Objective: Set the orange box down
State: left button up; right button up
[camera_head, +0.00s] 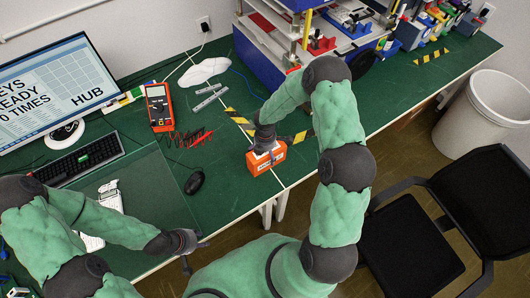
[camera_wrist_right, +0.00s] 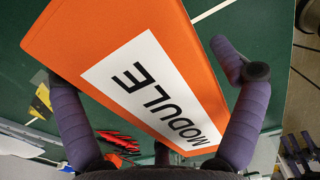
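The orange box (camera_head: 264,162), with a white label, is at my right gripper (camera_head: 265,139) over the front part of the green table. In the right wrist view, the box (camera_wrist_right: 105,45) fills the middle, its label reading MODULE. The fingers of my right gripper (camera_wrist_right: 155,80) are on either side of it; the left fingertip is hidden behind the box, and the right one bends in to its edge. I cannot tell whether the box's underside touches the table. My left gripper (camera_head: 192,255) is empty, its fingers apart, by the table's front edge.
A black mouse (camera_head: 194,182), red leads (camera_head: 195,138) and an orange multimeter (camera_head: 158,107) lie left of the box. A blue-framed shelf (camera_head: 262,62) stands behind. Striped tape (camera_head: 238,118) marks the table. A chair (camera_head: 410,240) and a white bin (camera_head: 485,115) are at the right.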

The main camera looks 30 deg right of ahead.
jog(key=shift+r, duration=0.1)
jog(key=shift+r, duration=0.1)
notch_tip(320, 180, up, 12)
jog(key=shift+p, duration=1.15)
